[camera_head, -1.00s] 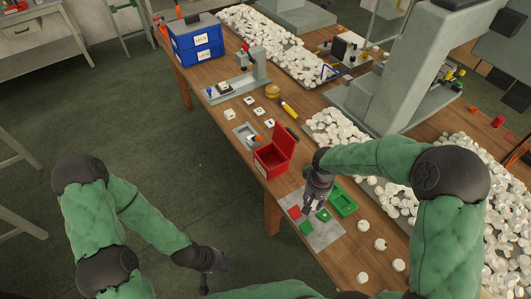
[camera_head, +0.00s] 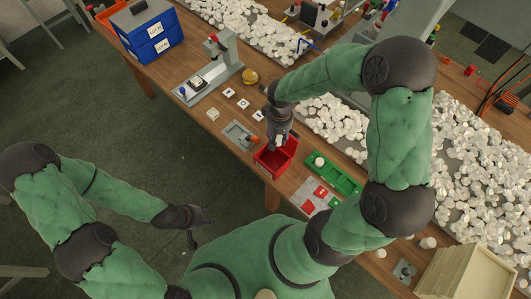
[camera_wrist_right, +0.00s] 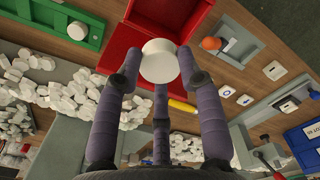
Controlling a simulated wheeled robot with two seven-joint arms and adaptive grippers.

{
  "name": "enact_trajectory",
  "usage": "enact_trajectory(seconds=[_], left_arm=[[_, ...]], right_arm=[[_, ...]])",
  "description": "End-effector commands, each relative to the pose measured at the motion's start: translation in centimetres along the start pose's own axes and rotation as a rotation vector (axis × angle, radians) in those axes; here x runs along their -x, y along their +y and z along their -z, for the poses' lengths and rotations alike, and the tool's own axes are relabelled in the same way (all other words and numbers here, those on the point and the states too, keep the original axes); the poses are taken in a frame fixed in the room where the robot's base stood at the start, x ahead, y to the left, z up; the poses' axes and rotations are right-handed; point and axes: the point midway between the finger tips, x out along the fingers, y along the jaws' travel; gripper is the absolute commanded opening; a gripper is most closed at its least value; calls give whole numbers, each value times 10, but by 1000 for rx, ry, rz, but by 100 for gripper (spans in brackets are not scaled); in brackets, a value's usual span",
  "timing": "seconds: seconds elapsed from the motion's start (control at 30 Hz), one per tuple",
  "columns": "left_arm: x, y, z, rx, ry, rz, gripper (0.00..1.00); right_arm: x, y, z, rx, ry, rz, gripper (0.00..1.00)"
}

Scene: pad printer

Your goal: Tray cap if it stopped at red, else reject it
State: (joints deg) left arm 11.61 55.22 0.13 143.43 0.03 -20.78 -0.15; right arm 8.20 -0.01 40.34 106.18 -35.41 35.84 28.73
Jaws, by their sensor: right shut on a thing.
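My right gripper (camera_head: 279,136) is shut on a white round cap (camera_wrist_right: 159,61), over the open red box (camera_head: 262,163). In the right wrist view the cap sits between the fingertips, with the red box (camera_wrist_right: 118,62) behind it. A green tray (camera_head: 346,184) lies right of the box and has one white cap (camera_head: 319,161) at its far end. A grey plate with red and green patches (camera_head: 318,190) lies in front of the tray; my right arm hides part of it. My left gripper (camera_head: 203,230) is open and empty, low beside the table.
A grey fixture (camera_head: 238,134) with an orange knob lies left of the red box. Blue bins (camera_head: 154,43) stand far left. Heaps of white caps (camera_head: 336,121) crowd the right side.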

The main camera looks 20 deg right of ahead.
Motion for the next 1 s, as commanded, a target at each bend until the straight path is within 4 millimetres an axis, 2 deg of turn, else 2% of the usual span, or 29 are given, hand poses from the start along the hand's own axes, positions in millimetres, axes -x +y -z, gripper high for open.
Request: enact_trajectory(seconds=[0.6, 0.93, 0.97, 1.0], left_arm=[[-38, -14, 1, 0, -1, 0, 40], [-39, -14, 2, 0, 0, 0, 40], [-39, -14, 2, 0, 0, 0, 40], [-39, -14, 2, 0, 0, 0, 40]], right_arm=[[-57, 0, 0, 0, -2, 0, 16], [-59, 0, 0, 0, 0, 0, 16], [-59, 0, 0, 0, 0, 0, 41], [-59, 0, 0, 0, -1, 0, 52]])
